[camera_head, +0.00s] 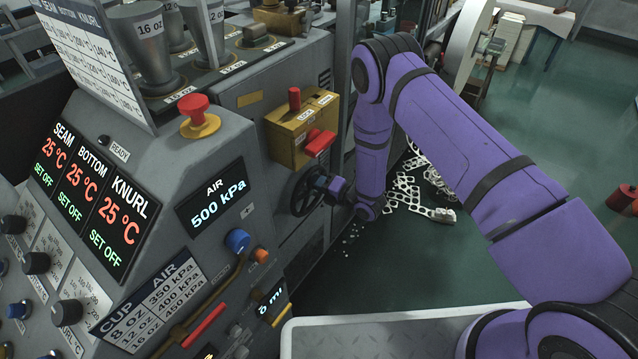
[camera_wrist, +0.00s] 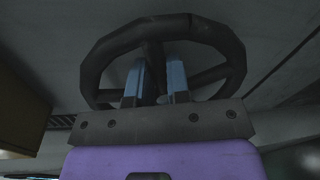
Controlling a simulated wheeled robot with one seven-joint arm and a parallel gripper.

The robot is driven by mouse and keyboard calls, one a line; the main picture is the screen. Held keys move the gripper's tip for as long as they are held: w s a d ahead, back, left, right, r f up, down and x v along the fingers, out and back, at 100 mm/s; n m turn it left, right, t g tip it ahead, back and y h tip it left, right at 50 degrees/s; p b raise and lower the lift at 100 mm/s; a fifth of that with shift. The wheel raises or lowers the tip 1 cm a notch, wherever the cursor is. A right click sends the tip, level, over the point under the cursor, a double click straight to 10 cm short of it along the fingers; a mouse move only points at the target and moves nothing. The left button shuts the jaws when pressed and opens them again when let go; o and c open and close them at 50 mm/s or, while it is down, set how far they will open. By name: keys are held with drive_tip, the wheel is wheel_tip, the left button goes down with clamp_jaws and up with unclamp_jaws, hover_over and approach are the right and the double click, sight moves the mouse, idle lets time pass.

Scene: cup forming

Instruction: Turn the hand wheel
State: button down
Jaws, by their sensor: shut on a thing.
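The hand wheel (camera_head: 299,192) is a dark spoked wheel on the side of the grey machine, below a yellow box. My purple arm reaches down to it, and my gripper (camera_head: 323,184) is at its right side. In the wrist view the wheel (camera_wrist: 101,55) fills the upper middle, with its rim arching over the fingers. My gripper (camera_wrist: 157,82) has its two blue-grey fingers on either side of a dark part of the wheel near a spoke, shut on it. The exact contact is dim and partly hidden by the fingers.
The yellow box (camera_head: 287,138) with red levers sits just above the wheel. An air display (camera_head: 217,202) reads 500 kPa. Scrap cutouts (camera_head: 408,190) lie on the green floor behind my arm. A grey plate (camera_head: 370,338) is at the bottom.

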drive_tip(key=c, duration=1.4)
unclamp_jaws()
drive_tip(key=v, duration=1.1)
drive_tip(key=shift+f, duration=0.1)
